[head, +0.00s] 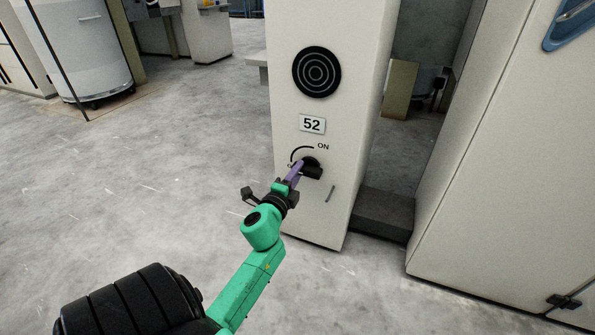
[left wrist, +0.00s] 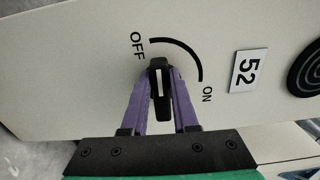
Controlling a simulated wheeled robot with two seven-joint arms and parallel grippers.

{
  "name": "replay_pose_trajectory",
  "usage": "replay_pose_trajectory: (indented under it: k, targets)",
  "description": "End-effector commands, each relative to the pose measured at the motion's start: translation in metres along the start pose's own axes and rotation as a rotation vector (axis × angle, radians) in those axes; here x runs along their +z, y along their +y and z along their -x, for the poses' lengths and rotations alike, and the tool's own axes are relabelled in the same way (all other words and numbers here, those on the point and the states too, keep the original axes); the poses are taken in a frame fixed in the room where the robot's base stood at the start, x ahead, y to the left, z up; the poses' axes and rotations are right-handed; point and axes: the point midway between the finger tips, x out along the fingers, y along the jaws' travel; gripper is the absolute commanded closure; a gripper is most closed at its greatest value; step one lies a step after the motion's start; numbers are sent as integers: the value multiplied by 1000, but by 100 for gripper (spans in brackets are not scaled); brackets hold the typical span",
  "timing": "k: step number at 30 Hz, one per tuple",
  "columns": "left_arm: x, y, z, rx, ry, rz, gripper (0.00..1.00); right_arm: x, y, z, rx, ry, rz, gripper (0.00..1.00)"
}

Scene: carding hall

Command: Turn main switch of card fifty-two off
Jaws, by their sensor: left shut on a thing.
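The main switch (head: 312,172) is a black rotary knob on the narrow end panel (head: 340,215) of card 52, below the number plate (head: 312,124). In the left wrist view the knob (left wrist: 159,78) has a white line, and its bar points toward the OFF end of the printed arc, with ON at the other end. My left gripper (head: 295,172) reaches the knob from the front. Its purple fingers (left wrist: 160,90) are shut on the knob, one on each side. In the head view the gripper partly hides the knob and the OFF label. My right gripper is out of view.
A dark step (head: 383,214) fills the gap before a large pale cabinet (head: 500,160) on the right. Grey floor (head: 150,190) is clear on the left.

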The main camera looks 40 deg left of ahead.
Motion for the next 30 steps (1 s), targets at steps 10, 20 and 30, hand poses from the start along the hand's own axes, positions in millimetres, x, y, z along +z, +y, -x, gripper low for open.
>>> replay_pose_trajectory:
  k: [10,20,30]
  targets:
    - [0,2,0,2,-2,47,100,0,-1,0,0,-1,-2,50]
    - [0,2,0,2,-2,47,50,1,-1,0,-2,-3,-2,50]
    - [0,1,1,1,-1,45,43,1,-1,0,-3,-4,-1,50]
